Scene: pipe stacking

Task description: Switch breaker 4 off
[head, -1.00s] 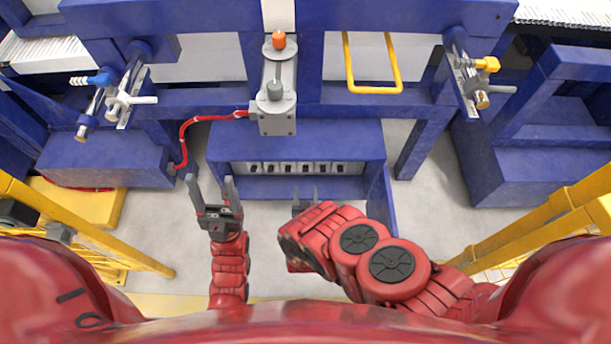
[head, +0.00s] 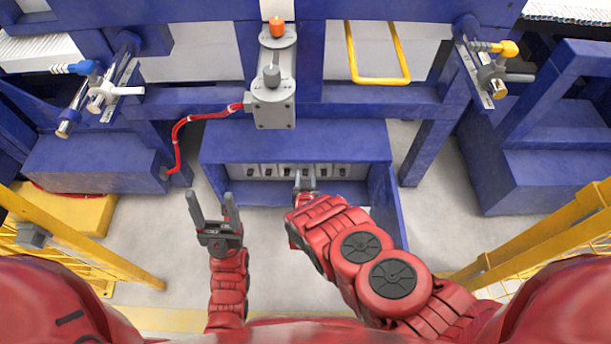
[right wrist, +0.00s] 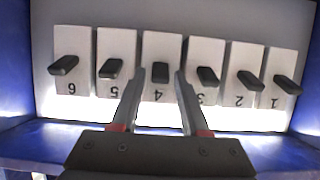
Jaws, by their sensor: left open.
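Breaker 4 (right wrist: 160,52) is a white plate with a dark lever (right wrist: 160,72) in the middle of the row in the right wrist view; its number appears upside down. My right gripper (right wrist: 160,76) is open, with one fingertip on each side of that lever in the picture. I cannot tell whether the fingers touch it. In the head view my right gripper (head: 305,176) is at the front of the breaker row and hides part of it. My left gripper (head: 213,202) is open and empty, left of the blue breaker box (head: 295,142).
Breakers 5 (right wrist: 120,50) and 6 (right wrist: 72,45) stand left of breaker 4, breaker 3 (right wrist: 205,55) close on its right, then breakers 2 and 1. Blue box walls bound the row. A grey cylinder unit (head: 272,100) with a red hose stands above the box.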

